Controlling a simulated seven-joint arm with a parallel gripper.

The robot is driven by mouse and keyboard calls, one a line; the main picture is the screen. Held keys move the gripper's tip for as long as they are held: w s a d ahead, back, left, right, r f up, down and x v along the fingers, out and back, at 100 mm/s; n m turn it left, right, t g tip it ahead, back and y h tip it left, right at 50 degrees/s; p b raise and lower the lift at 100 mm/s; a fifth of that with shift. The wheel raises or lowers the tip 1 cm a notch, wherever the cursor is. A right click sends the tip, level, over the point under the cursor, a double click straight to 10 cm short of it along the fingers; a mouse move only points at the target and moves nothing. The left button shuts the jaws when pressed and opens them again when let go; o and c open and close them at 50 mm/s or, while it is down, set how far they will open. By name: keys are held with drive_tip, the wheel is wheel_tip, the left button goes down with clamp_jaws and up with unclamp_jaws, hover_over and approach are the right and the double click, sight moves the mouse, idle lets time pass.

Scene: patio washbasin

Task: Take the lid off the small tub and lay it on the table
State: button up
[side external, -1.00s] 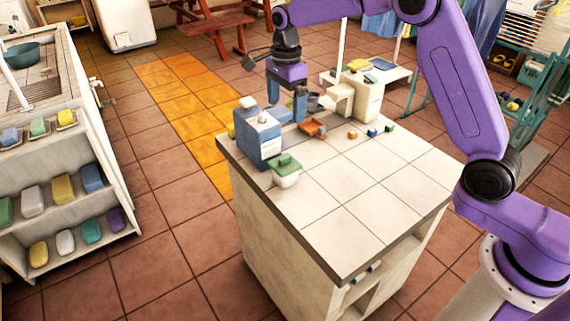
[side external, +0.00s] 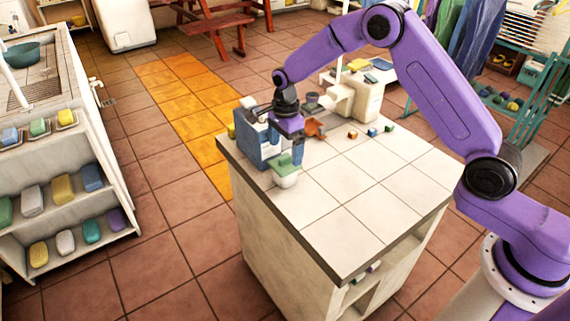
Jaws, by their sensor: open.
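The small tub (side external: 286,181) is white and stands upright near the table's left edge. Its green lid (side external: 284,161) is on top of it. I cannot tell whether the fingers touch the lid. The pale tiled table (side external: 345,210) bears the tub and has wide bare room to its right and front.
A blue box-like dispenser (side external: 249,139) stands close to the left of the tub, partly behind my gripper. An orange tray (side external: 315,129) and several small coloured blocks (side external: 353,134) lie toward the back. A white stand (side external: 341,99) is behind them.

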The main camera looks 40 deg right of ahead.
sight(285, 157)
drive_tip(key=shift+w+f, duration=0.1)
drive_tip(key=shift+f, duration=1.85)
drive_tip(key=c, duration=1)
drive_tip(key=shift+o, duration=0.2)
drive_tip(key=shift+r, duration=0.15)
